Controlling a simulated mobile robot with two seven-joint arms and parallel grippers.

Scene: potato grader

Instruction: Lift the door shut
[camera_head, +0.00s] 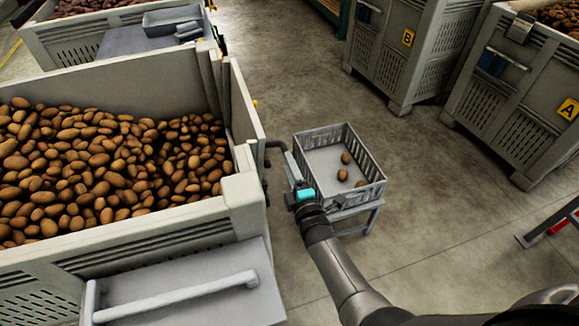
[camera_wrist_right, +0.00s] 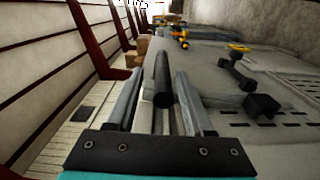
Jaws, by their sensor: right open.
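The near grey bin (camera_head: 120,240) is full of potatoes. My right gripper (camera_head: 282,158) is beside the bin's right side, at a dark handle-like fitting. In the right wrist view its two grey fingers are apart, with a dark bar (camera_wrist_right: 162,82) showing between them; I cannot tell if they touch it. My left gripper is not in view.
A small grey crate (camera_head: 324,134) with a few potatoes stands on a stand right of my gripper. Bin B (camera_head: 385,60) and bin A (camera_head: 520,110) stand at the upper right. The floor between them is clear.

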